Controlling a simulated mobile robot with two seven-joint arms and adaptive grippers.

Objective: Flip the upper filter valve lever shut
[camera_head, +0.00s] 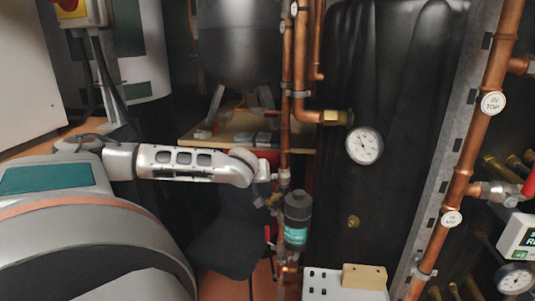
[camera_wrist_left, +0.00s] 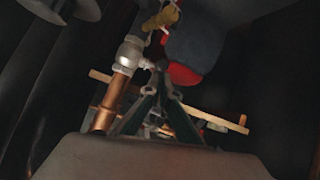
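The filter (camera_head: 297,222) has a dark cap and a teal label and stands upright on a copper pipe. A metal valve fitting (camera_head: 284,178) sits on the pipe just above it; what looks like the same fitting shows in the left wrist view (camera_wrist_left: 130,52). My left gripper (camera_head: 274,197) is small and dark, beside the pipe left of the filter cap. In the left wrist view its fingers (camera_wrist_left: 160,78) converge with tips together, close to the fitting's right side. Nothing is clearly held. The upper lever is hard to make out. My right gripper is out of view.
A pressure gauge (camera_head: 364,146) sits right of the pipe. A dark chair (camera_head: 232,238) stands below my left arm. A wooden block (camera_head: 364,276) lies on a white panel at the bottom. A copper pipe (camera_head: 475,142) runs down the right.

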